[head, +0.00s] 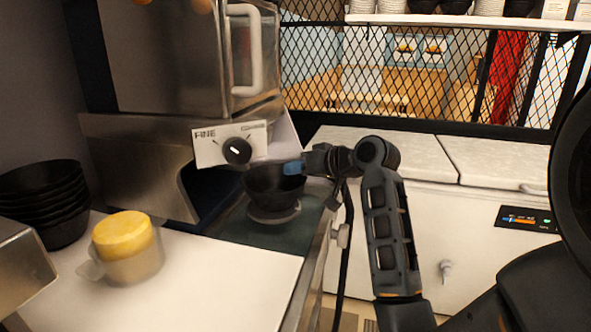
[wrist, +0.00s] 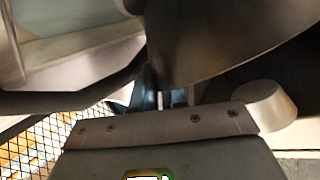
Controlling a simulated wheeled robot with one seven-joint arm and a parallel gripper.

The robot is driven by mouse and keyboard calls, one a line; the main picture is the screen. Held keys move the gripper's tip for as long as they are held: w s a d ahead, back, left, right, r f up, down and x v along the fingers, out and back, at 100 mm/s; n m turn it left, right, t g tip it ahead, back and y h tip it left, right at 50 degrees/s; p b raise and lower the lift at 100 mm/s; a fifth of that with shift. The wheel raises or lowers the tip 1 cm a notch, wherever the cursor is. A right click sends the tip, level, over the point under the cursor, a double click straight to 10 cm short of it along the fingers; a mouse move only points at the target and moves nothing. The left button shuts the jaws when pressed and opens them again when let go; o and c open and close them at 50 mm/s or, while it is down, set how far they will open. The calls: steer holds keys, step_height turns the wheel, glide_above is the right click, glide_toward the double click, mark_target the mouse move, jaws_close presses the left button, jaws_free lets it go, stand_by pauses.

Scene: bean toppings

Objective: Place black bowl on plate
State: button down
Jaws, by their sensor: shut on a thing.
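A black bowl (head: 268,184) is upright below the grinder's dial in the head view. My gripper (head: 293,168), with blue fingertips, is shut on the right side of the bowl's rim. A round grey plate (head: 274,217) shows directly under the bowl; I cannot tell whether the bowl's base touches it. In the wrist view the bowl's dark curved side (wrist: 220,35) fills the upper right, and my blue fingers (wrist: 162,98) meet its edge. The plate cannot be made out clearly there.
The metal grinder (head: 165,60) with its dial (head: 238,151) stands close above and behind the bowl. A stack of black bowls (head: 45,200) is at the left. A yellow-topped container (head: 127,250) sits on the white counter (head: 215,275). A pale chest (head: 450,225) stands at the right.

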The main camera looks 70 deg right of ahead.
steer(key=shift+w+f, duration=0.15)
steer(key=shift+w, duration=0.05)
steer(key=shift+f, duration=0.15)
steer(key=c, duration=1.2)
jaws_free()
steer(key=shift+o, duration=0.2)
steer(key=shift+r, duration=0.2)
steer(key=v, duration=1.2)
steer(key=shift+b, duration=0.4)
